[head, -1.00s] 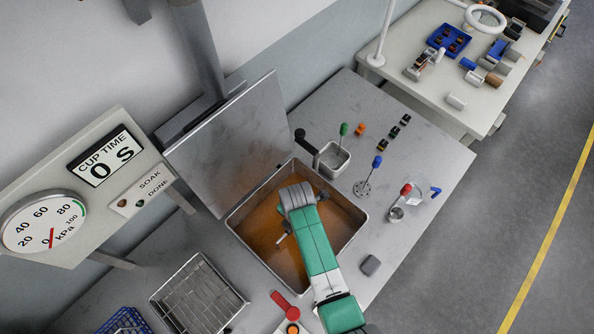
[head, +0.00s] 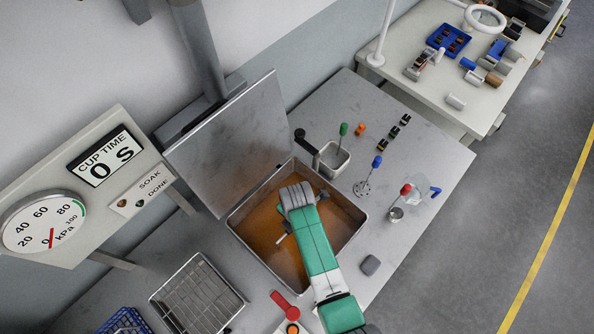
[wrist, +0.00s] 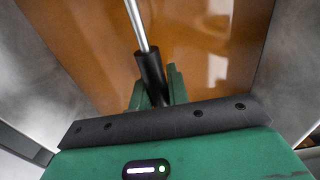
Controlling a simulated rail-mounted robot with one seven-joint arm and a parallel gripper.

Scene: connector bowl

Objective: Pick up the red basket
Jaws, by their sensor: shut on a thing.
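The likely red basket is a small metal cup (head: 396,214) with a red-knobbed handle (head: 405,190). It stands on the bench to the right of the tank, beside a clear container. My gripper is over the tank of orange liquid (head: 262,225), away from that cup. In the wrist view my gripper (wrist: 156,88) is shut on the black grip (wrist: 151,72) of a thin metal rod (wrist: 136,22). The rod's far end is out of that view. Part of the rod (head: 284,239) shows beside my gripper in the head view.
Blue-knobbed (head: 376,162) and green-knobbed (head: 343,129) tools stand on the bench by a small metal bin (head: 333,160). A raised metal lid (head: 230,143) stands behind the tank. A wire rack (head: 198,298) and a red lever (head: 284,305) are at the front.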

